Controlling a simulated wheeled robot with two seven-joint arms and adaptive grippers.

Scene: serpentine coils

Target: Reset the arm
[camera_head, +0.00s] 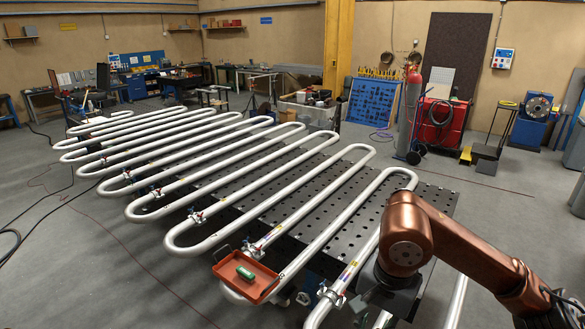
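My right arm, copper-coloured, comes in from the lower right and bends down over the near part of the serpentine coil (300,215). My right gripper (358,303) is the dark part below its wrist, beside a clamp (331,295) on the pipe. Its fingers are too small and too covered by the arm to tell whether they are open or shut, or whether they touch the clamp. My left arm and gripper are not in view.
The silver coil lies across a black perforated table (420,200). An orange tray (228,271) with a green object (257,274) sits at the near left edge. Several clamps hold the pipe bends. Grey floor at left is open, with cables (15,240).

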